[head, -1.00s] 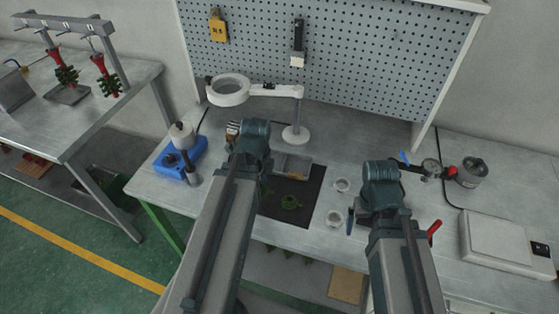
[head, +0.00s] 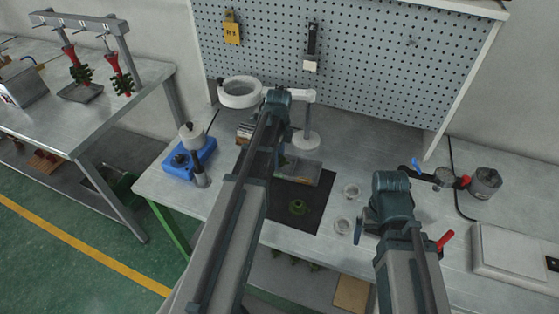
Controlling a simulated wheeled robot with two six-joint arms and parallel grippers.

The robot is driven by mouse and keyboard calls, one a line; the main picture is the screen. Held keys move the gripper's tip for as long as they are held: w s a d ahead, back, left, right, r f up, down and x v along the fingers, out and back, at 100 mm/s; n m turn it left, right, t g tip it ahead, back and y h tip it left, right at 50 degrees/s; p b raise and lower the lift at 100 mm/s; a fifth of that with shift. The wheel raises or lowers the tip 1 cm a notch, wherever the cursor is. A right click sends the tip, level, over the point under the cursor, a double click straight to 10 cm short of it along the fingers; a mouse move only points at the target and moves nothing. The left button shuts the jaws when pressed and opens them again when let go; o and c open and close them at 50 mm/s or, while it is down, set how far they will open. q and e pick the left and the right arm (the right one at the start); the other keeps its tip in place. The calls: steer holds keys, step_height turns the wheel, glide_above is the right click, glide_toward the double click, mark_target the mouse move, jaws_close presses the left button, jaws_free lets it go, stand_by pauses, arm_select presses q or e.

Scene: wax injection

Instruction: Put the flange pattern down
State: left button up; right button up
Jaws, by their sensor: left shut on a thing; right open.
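A green flange-shaped piece (head: 297,207) lies on the black mat (head: 308,222) near the front edge of the bench. My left arm reaches over the mat's left side, and its teal joint (head: 277,103) stands high in front of the lamp. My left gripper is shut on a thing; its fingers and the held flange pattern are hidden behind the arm. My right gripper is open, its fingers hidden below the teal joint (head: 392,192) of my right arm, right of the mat.
Two small clear cups (head: 351,190) stand right of the mat. A metal block (head: 302,171) lies at its back edge. A magnifier lamp (head: 240,93) and a blue-based device (head: 190,157) stand left.

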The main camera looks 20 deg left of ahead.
mark_target(280, 160)
arm_select(q)
steer(key=shift+w, duration=0.2)
steer(key=f+b, duration=0.4)
steer(key=shift+w+a, duration=0.15)
steer(key=shift+w, duration=0.25)
arm_select(e)
step_height(280, 160, down, 4)
steer(key=shift+r, duration=0.1)
arm_select(q)
steer(key=shift+r, duration=0.15)
arm_select(e)
steer(key=shift+r, duration=0.1)
arm_select(q)
steer(key=o, duration=1.2)
